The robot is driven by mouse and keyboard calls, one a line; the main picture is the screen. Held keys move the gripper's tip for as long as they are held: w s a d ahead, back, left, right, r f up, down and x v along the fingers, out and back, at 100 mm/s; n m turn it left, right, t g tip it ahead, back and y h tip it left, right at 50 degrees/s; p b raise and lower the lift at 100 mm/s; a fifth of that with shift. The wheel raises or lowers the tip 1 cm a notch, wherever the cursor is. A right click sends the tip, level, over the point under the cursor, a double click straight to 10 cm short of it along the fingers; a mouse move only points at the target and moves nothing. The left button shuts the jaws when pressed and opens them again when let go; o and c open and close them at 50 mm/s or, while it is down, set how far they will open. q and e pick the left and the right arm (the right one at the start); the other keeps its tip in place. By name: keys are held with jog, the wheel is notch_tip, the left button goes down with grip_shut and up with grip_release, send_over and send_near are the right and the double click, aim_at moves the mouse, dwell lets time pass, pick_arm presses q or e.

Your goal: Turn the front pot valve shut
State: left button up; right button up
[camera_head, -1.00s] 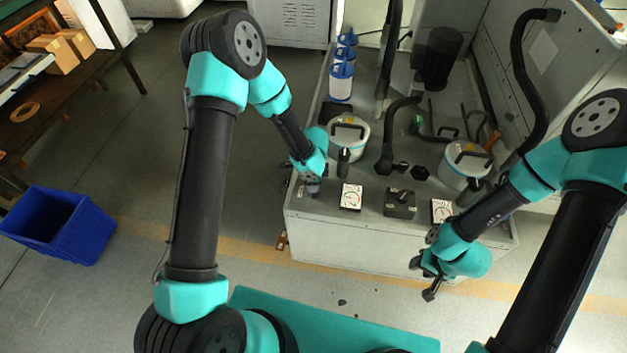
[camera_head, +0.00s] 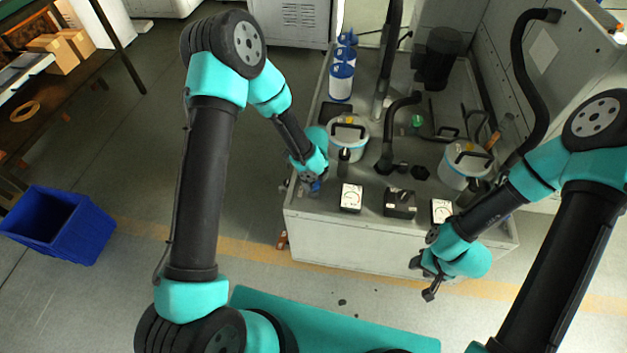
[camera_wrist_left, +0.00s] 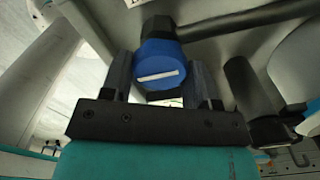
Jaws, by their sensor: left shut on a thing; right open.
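A round blue valve knob with a white bar across its face (camera_wrist_left: 160,73) sits between the fingers of my left gripper (camera_wrist_left: 159,84) in the left wrist view. The fingers are shut on its two sides. A dark pipe (camera_wrist_left: 240,20) runs off to the right behind the knob. In the head view my left gripper (camera_head: 313,185) is at the front left corner of the grey machine top, just left of and in front of a white lidded pot (camera_head: 336,152). The knob is mostly hidden there. My right gripper (camera_head: 430,283) is open and empty in front of the machine's front right edge.
A second white pot (camera_head: 453,177) stands at the right. Two gauges (camera_head: 351,198) and a dark switch box (camera_head: 400,205) line the front edge. A bent black hose (camera_head: 386,140) rises between the pots. A blue bin (camera_head: 85,232) stands on the floor at left.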

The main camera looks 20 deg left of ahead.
pick_arm(q)
jog(key=o, duration=0.9)
jog(key=shift+r, duration=0.15)
notch_tip(320, 180, up, 17)
jog(key=shift+r, duration=0.1)
dwell(0.5)
dwell(0.4)
jog(key=s+a+f+n+h, duration=0.1)
jog(key=s+a+f+n, duration=0.1)
jog(key=s+f+n, duration=0.4)
jog(key=s+a+f+n+h, duration=0.1)
jog(key=s+a+f+n, duration=0.1)
jog(key=s+f+n, duration=0.5)
jog(key=s+a+f+n+h, duration=0.1)
jog(key=s+a+f+n, duration=0.2)
jog(key=s+f+n, duration=0.3)
jog(key=shift+s+f+n+t+h, duration=0.15)
jog(key=shift+f+n, duration=0.15)
jog(key=shift+n, duration=0.6)
jog(key=shift+f+n+t+h, duration=0.1)
jog(key=shift+f+n, duration=0.15)
jog(key=shift+n, duration=0.65)
jog(key=shift+s+f+n+t+h, duration=0.15)
jog(key=shift+f+n, duration=0.15)
jog(key=shift+n, duration=0.6)
